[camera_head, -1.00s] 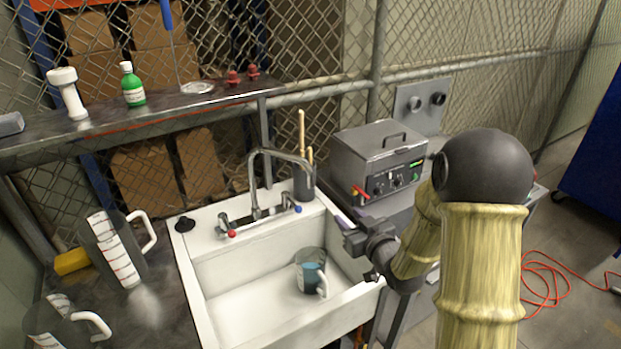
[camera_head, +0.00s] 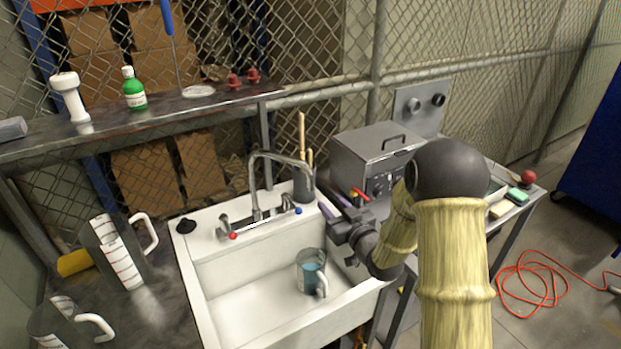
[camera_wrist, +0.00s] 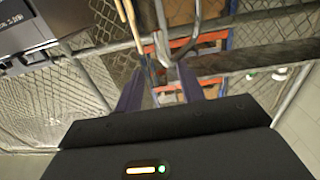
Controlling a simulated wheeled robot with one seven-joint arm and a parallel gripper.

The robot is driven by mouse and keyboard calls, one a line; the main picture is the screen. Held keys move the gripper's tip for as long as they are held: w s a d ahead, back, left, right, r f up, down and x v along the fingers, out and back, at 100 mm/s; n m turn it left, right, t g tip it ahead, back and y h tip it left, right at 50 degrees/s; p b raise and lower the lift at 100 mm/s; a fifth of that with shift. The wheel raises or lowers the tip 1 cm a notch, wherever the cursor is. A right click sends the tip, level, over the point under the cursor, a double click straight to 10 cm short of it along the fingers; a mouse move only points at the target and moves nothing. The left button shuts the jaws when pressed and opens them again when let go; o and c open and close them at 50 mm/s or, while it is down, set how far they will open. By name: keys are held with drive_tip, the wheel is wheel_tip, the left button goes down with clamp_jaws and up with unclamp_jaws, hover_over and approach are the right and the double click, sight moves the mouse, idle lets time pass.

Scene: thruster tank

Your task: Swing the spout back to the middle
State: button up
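The chrome faucet spout (camera_head: 280,155) rises from the back ledge of the white sink (camera_head: 200,300). It arches over to the right, with its outlet end near the brush holder. My gripper (camera_head: 328,200) is right of the spout, over the sink's right back corner, apart from it. Its two purple fingers point toward the back left. In the wrist view my gripper (camera_wrist: 158,80) shows its fingers well apart with nothing held between them. Grey metal pipes show beyond the fingertips there; I cannot tell surely which is the spout.
A dark holder with wooden-handled tools (camera_head: 303,180) stands behind the spout. A grey lidded machine (camera_head: 372,155) is behind my gripper. A clear mug (camera_head: 311,272) with blue contents sits in the sink. Measuring jugs (camera_head: 118,255) stand at the left.

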sight(312, 183)
drive_tip(key=p+x, duration=0.4)
drive_tip(key=x, duration=0.8)
drive_tip(key=shift+w+a, duration=0.15)
drive_tip(key=shift+w, duration=0.1)
drive_tip(key=shift+c, duration=0.2)
clamp_jaws()
